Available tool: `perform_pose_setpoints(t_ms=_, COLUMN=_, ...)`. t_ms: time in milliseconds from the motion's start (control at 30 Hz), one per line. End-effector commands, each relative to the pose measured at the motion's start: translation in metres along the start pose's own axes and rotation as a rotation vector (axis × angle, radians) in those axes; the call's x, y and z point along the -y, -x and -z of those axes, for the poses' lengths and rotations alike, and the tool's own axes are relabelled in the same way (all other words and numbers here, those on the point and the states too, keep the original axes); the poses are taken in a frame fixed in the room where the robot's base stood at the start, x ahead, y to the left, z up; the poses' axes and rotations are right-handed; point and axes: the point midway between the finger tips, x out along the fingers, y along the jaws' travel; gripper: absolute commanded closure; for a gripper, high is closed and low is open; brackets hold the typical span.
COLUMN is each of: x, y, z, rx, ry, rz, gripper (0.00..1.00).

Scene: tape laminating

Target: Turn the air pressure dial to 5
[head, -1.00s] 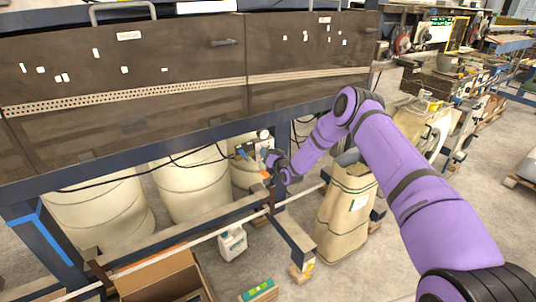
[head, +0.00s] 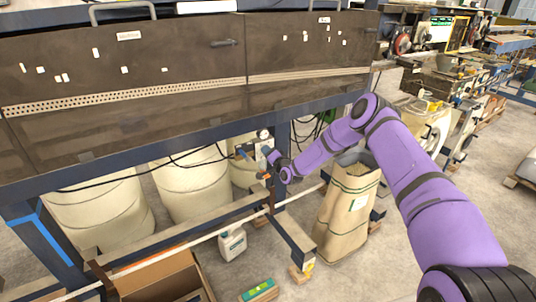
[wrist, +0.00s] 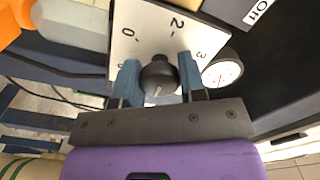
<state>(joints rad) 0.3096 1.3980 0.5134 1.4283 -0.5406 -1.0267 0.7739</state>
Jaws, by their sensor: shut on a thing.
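The air pressure dial is a round black knob (wrist: 159,78) on a white plate (wrist: 145,35) printed with numbers; 0, 2 and 3 are legible in the wrist view. My gripper (wrist: 159,62) has its two blue fingers on either side of the knob and is shut on it. A pale mark shows on the knob's near face, but I cannot tell which number the knob points to. My wrist hides the lower part of the plate, and no 5 is visible. In the head view, my gripper (head: 268,163) is at the panel under the machine, and the knob is too small to make out.
A round pressure gauge (wrist: 222,73) sits right beside the plate. An orange part (wrist: 16,20) is at upper left. Dark machine covers (head: 120,60) overhang the panel. Pale drums (head: 190,185), a tan sack (head: 345,215) and a white jug (head: 232,243) stand around below.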

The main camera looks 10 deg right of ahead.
Motion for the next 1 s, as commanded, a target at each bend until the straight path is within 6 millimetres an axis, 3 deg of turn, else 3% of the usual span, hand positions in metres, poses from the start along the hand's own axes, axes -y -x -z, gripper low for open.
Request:
perform_pose_setpoints(t_ms=400, x=-0.002, y=0.001, z=-0.002, rx=0.003, ry=-0.007, rz=-0.004, gripper=0.86)
perform_pose_setpoints(t_ms=433, x=-0.002, y=0.001, z=-0.002, rx=0.003, ry=-0.007, rz=-0.004, gripper=0.55)
perform_pose_setpoints(t_ms=500, x=-0.002, y=0.001, z=-0.002, rx=0.003, ry=-0.007, rz=-0.003, gripper=0.39)
perform_pose_setpoints(t_ms=533, x=-0.002, y=0.001, z=-0.002, rx=0.003, ry=-0.007, rz=-0.003, gripper=0.37)
perform_pose_setpoints(t_ms=833, x=-0.001, y=0.002, z=-0.001, rx=0.001, ry=-0.006, rz=-0.001, gripper=0.37)
perform_pose_setpoints(t_ms=1000, x=-0.001, y=0.019, z=0.000, rx=0.002, ry=-0.007, rz=-0.003, gripper=0.37)
